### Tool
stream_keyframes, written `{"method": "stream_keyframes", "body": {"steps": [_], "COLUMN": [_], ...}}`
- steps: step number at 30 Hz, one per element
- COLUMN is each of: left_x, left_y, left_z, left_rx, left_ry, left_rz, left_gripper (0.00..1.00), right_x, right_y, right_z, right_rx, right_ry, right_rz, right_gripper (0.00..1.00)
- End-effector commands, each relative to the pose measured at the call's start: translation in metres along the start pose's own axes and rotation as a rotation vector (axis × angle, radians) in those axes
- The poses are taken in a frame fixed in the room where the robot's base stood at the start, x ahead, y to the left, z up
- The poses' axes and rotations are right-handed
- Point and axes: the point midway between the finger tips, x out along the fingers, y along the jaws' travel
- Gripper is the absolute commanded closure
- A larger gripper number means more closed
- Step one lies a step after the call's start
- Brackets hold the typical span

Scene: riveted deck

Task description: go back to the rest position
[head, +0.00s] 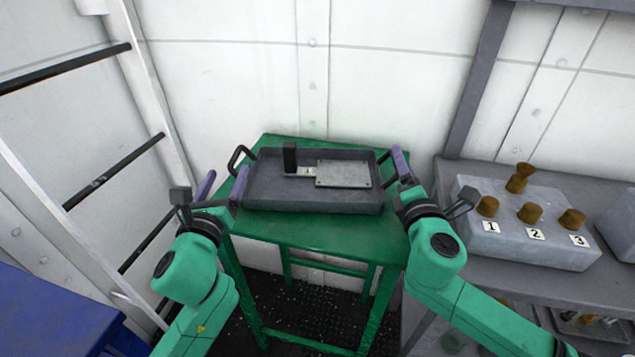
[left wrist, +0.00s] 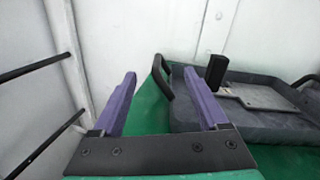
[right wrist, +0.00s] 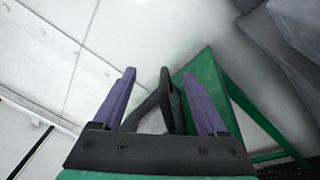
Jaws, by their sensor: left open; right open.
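A dark grey tray (head: 310,203) lies on a green table (head: 300,233), with a black handle at each end. My left gripper (head: 222,182) is open and empty, in front of and beside the tray's left handle (head: 240,158). In the left wrist view that handle (left wrist: 162,78) shows beyond the open fingers. My right gripper (head: 400,168) is open at the tray's right end. In the right wrist view the right handle (right wrist: 170,100) appears between the two purple fingers; I cannot tell whether they touch it.
In the tray are an upright black block (head: 290,158) and a light grey plate (head: 343,174). A shelf at right holds a grey box (head: 520,238) with several brown knobs and number labels. A ladder (head: 70,205) stands left. A blue surface (head: 50,315) is at lower left.

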Motion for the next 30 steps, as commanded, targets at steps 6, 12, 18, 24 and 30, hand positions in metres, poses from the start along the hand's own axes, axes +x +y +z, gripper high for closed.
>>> {"method": "stream_keyframes", "body": {"steps": [6,12,18,24,30], "left_x": [0.000,0.000,0.000,0.001,0.001], "left_y": [0.000,-0.001,-0.001,-0.008,-0.015], "left_z": [0.002,0.003,0.005,0.043,0.076], "left_rx": [0.000,0.000,0.000,0.000,0.000], "left_ry": [0.000,0.000,0.000,0.000,0.000], "left_rz": [0.000,0.000,0.000,0.000,0.000], "left_gripper": [0.24,0.24,0.24,0.24,0.24], "right_x": [-0.021,-0.021,-0.021,-0.020,-0.019], "right_y": [0.014,0.016,0.018,0.050,0.078], "right_z": [0.011,0.013,0.015,0.036,0.055], "right_rx": [0.003,0.003,0.003,0.003,0.003], "right_ry": [-0.020,-0.023,-0.024,-0.024,-0.024], "right_rz": [0.022,0.025,0.026,0.027,0.027], "right_gripper": [0.25,0.25,0.25,0.25,0.25]}}
